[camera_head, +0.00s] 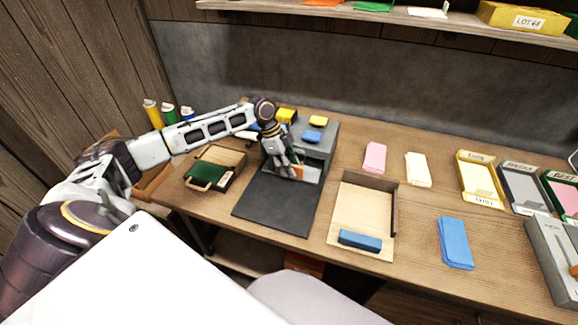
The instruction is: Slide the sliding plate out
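A grey box-shaped machine (322,150) stands on the table with its front open. A dark flat plate (272,208) lies in front of its opening; I cannot tell whether this is the sliding plate or a lowered door. My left gripper (291,172) points down at the opening, beside a small orange piece (298,171). The gripper's fingers are small and partly overlap the machine, so I cannot tell whether they are open, shut or touching anything. The inside of the machine is mostly hidden by the gripper. My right gripper is out of view.
A wooden tray (351,207) with a blue block (360,240) lies right of the dark plate. A green case (205,172) lies left. Pink (375,157), cream (418,169) and blue (455,242) pieces lie to the right. Bare table separates them.

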